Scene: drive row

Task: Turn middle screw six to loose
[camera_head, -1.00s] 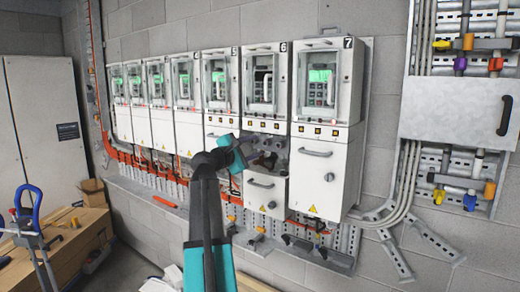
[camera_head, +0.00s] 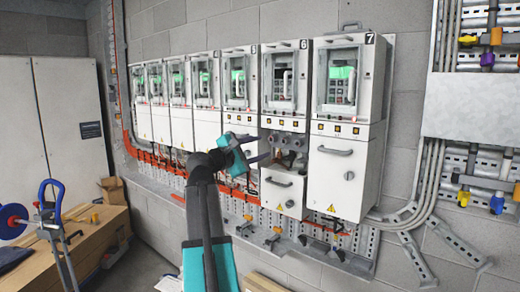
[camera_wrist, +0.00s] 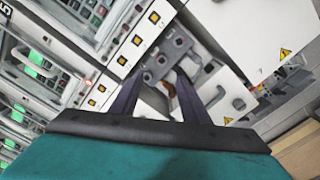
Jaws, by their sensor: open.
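Drive unit six (camera_head: 287,80) is a light cabinet in the wall row, marked 6. Its lower front cover (camera_head: 283,192) sits lowered, baring a grey terminal block (camera_head: 290,143) with dark round openings. The block also shows in the wrist view (camera_wrist: 160,66), where I cannot make out which opening holds the middle screw. My gripper (camera_head: 262,147) is open and points right toward the block, apart from it as far as I can tell. In the wrist view its two dark fingers (camera_wrist: 157,88) spread below the block with nothing held between them.
Closed unit seven (camera_head: 343,130) stands right of unit six. The lowered cover's handle (camera_wrist: 233,105) juts out right of my fingers. Orange cables (camera_head: 160,155) run below the row. A trolley with a blue handle (camera_head: 50,200) stands at the left.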

